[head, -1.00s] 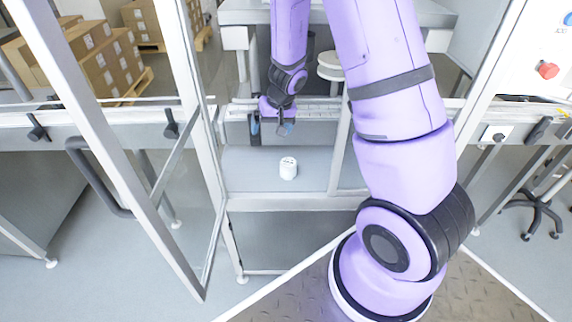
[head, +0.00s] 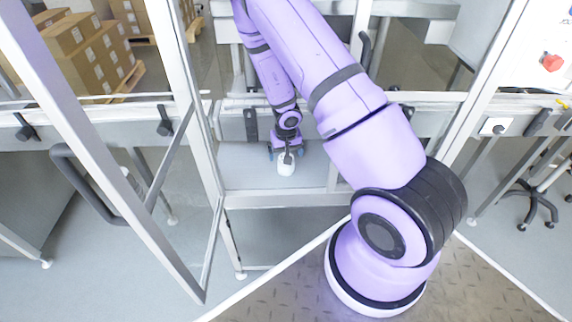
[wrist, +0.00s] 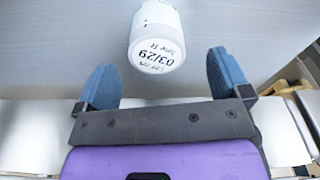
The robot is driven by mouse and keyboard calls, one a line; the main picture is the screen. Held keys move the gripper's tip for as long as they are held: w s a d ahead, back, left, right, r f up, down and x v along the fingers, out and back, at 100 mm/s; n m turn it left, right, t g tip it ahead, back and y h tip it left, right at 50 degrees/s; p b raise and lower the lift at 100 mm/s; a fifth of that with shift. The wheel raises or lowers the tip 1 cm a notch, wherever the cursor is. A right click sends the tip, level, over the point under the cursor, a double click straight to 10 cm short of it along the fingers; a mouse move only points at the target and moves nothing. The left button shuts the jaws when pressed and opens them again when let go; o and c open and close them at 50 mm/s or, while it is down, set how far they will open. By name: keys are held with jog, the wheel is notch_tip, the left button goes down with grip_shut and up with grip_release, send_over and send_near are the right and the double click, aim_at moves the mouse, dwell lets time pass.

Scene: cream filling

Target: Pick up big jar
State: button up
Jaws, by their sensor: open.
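A white jar (head: 286,168) with a printed lid stands upright on the grey shelf behind the open door. In the wrist view the jar (wrist: 157,38) shows its labelled lid, reading "03/29", at the top middle. My gripper (head: 285,156) is low over the shelf, close to the jar on its far side. In the wrist view my gripper (wrist: 166,75) is open, its two blue fingers wide apart. The jar lies beyond the fingertips, roughly in line with the gap between them. I cannot see any contact.
The grey shelf (head: 245,175) has free room left of the jar. A metal-framed door (head: 150,190) stands open at the left, and a frame post (head: 335,170) rises at the right. Cardboard boxes (head: 95,55) are stacked at the back left.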

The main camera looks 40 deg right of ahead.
jog(key=shift+w+d+f, duration=0.1)
jog(key=shift+f, duration=0.9)
jog(key=shift+w+d+f, duration=0.1)
jog(key=shift+d+f, duration=0.05)
jog(key=shift+f, duration=0.8)
jog(key=shift+w+d+f, duration=0.1)
jog(key=shift+f, duration=0.9)
jog(key=c, duration=1.1)
jog(key=shift+r, duration=0.1)
